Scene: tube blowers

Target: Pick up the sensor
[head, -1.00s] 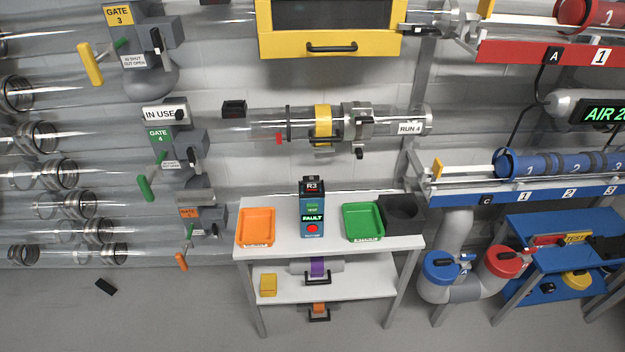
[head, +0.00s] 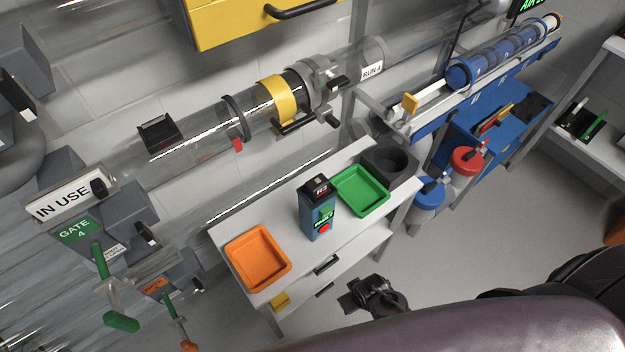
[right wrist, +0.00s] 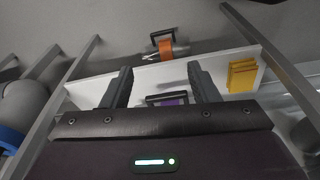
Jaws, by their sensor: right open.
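A blue upright device marked R3 (head: 318,215), the likely sensor, stands on the white table (head: 255,215) between two trays. My left gripper is out of view.
An orange tray (head: 232,254) lies left of the device. A clear tube with a yellow band (head: 277,100) runs behind and above the table. Gate handles stand at left.

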